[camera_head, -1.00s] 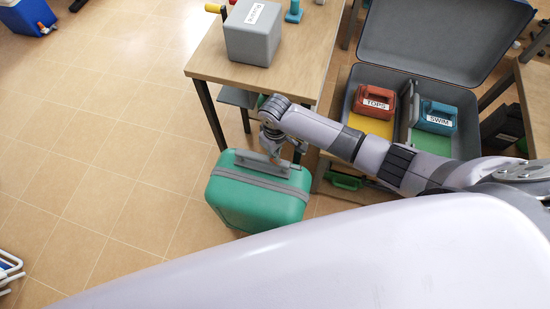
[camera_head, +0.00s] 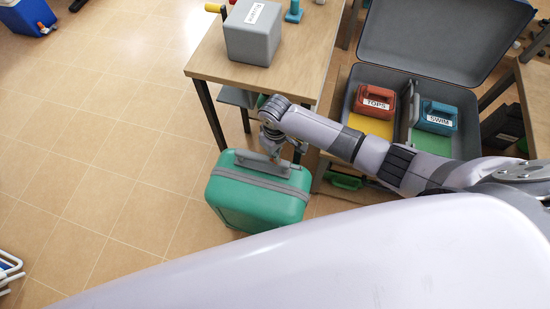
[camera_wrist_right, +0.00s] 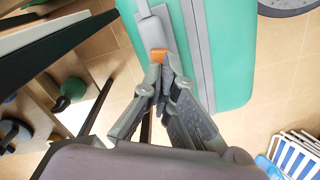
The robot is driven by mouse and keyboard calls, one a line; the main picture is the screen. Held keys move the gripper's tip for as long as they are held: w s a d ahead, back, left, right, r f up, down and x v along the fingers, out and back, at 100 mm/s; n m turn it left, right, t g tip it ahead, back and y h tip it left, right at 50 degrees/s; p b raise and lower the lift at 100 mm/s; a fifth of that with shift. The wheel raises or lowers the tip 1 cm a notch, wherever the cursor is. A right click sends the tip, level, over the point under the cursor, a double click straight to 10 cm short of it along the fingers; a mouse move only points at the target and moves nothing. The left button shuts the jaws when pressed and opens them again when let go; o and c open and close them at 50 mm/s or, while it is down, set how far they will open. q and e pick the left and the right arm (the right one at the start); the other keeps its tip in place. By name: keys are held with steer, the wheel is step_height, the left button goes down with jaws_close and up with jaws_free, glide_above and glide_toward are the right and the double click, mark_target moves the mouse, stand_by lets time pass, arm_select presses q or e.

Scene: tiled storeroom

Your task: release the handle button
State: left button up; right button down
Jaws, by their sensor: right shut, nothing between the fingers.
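A green suitcase (camera_head: 255,200) with a grey strap stands on the tiled floor, left of my right arm. Its grey handle (camera_head: 262,163) lies along the top. In the right wrist view the handle (camera_wrist_right: 153,30) ends at an orange button (camera_wrist_right: 158,55). My right gripper (camera_head: 275,154) is over the suitcase top at the handle. In the right wrist view the right gripper (camera_wrist_right: 165,66) is shut and empty, its tips right at the orange button. I cannot tell if they press it. My left gripper is not in view.
A wooden table (camera_head: 215,60) with a grey box (camera_head: 252,38) stands behind the suitcase. An open grey case (camera_head: 425,40) holds a red TOPS box (camera_head: 376,98) and a blue SWIM box (camera_head: 438,116). The floor to the left is mostly clear.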

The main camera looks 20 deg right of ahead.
steer(key=shift+f+b, duration=0.7)
steer(key=shift+f, duration=0.6)
steer(key=shift+s, duration=0.1)
steer(key=shift+r, duration=0.1)
steer(key=shift+r+p, duration=3.45)
steer(key=shift+p, duration=0.65)
